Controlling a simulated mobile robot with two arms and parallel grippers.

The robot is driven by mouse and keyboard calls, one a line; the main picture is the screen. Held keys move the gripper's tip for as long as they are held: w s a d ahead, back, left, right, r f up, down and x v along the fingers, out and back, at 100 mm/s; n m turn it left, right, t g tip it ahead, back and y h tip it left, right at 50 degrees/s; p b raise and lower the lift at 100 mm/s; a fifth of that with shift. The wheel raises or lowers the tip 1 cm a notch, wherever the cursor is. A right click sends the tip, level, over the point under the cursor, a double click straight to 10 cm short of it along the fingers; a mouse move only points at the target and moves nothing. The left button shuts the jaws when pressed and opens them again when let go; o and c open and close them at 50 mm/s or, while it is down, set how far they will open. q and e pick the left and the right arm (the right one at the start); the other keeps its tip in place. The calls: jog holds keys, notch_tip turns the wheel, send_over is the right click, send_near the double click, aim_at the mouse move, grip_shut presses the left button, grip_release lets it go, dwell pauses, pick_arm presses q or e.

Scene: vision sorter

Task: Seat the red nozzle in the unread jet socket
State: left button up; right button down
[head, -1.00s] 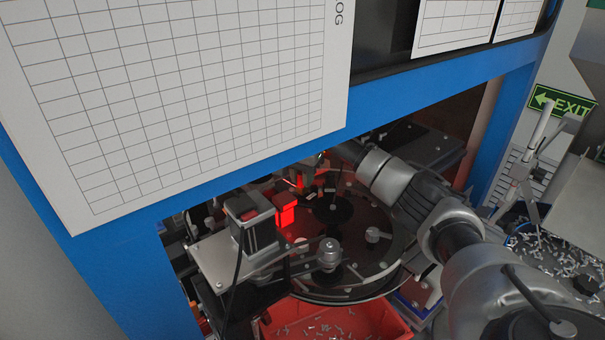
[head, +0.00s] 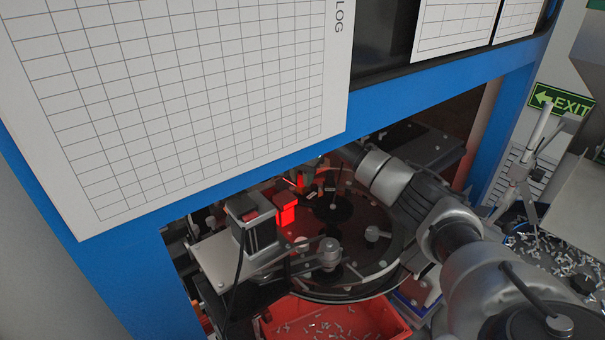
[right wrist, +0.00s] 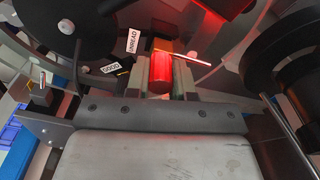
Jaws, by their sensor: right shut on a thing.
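My right gripper (right wrist: 161,88) is shut on the red nozzle (right wrist: 161,70), which sits between the two fingers in the right wrist view. Just beyond the nozzle are a small orange part and a thin bright rod (right wrist: 187,54); I cannot tell whether the nozzle touches either. In the head view my right arm (head: 388,178) reaches in from the right under the blue beam, and its fingers and the nozzle are hidden. I cannot make out the unread jet socket. My left gripper is not in view.
The dark round sorter disc (head: 375,262) lies under the arm. A motor (head: 252,222) on a bracket and a red block (head: 285,208) stand at its left. The blue beam (head: 420,95) closes in above. A red bin (head: 345,318) of screws is in front.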

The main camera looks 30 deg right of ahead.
jog(key=shift+f, duration=1.2)
dwell(0.6)
jog(key=shift+c, duration=2.4)
grip_release()
jog(key=shift+r, duration=0.15)
jog(key=shift+r, duration=3.9)
jog(key=shift+f, duration=0.15)
